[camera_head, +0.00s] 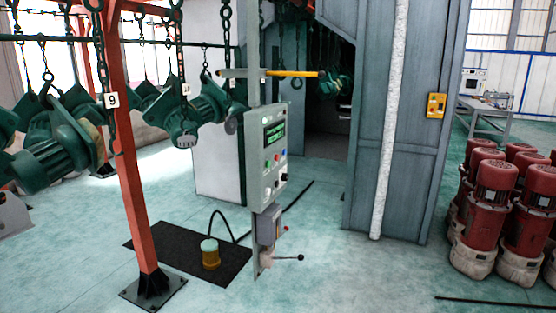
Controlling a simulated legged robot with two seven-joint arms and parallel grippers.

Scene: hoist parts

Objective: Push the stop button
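A grey control panel (256,160) stands upright in the middle of the view on a thin post. It has a lit green display (274,135) with several small coloured buttons below it. A small red button (277,157) shows on its face, but the labels are too small to read, so I cannot tell which is the stop button. A smaller grey box (268,222) sits lower on the post, with a red knob (286,228) on its side. Neither of my grippers is in view.
An orange post (131,160) stands left of the panel, with green hoist parts (45,145) hanging from chains. Red motors (490,205) stand at right.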

